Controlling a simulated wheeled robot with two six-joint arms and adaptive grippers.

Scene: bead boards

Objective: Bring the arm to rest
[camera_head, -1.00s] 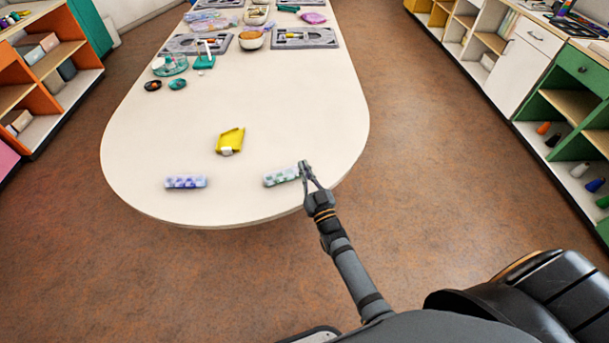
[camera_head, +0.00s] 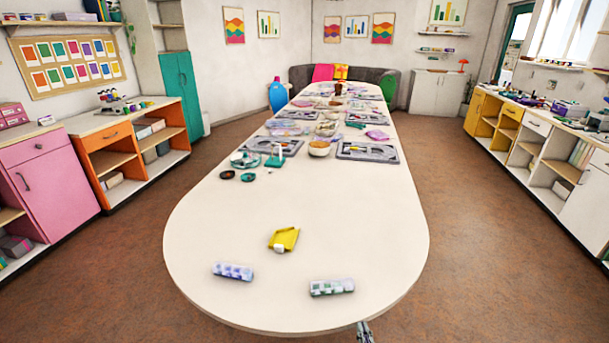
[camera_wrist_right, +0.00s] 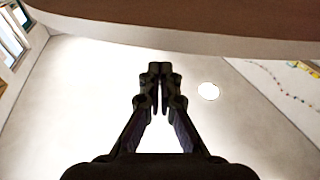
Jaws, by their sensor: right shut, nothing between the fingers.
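My right gripper (camera_head: 364,332) shows only as its tip at the bottom edge of the head view, just off the table's rounded front edge. In the right wrist view my right gripper (camera_wrist_right: 160,92) has its two fingers together with nothing between them. It points up past the underside of the table edge (camera_wrist_right: 180,35), toward wall and ceiling. The rest of my right arm is out of the head view. My left gripper is in neither view.
The long cream table (camera_head: 215,215) carries a purple bead box (camera_head: 233,271), a green bead box (camera_head: 332,287) and a yellow tray (camera_head: 284,239) near its front. Grey boards (camera_head: 368,152) and bowls stand farther back. Shelves (camera_head: 125,160) line both sides; brown floor between is clear.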

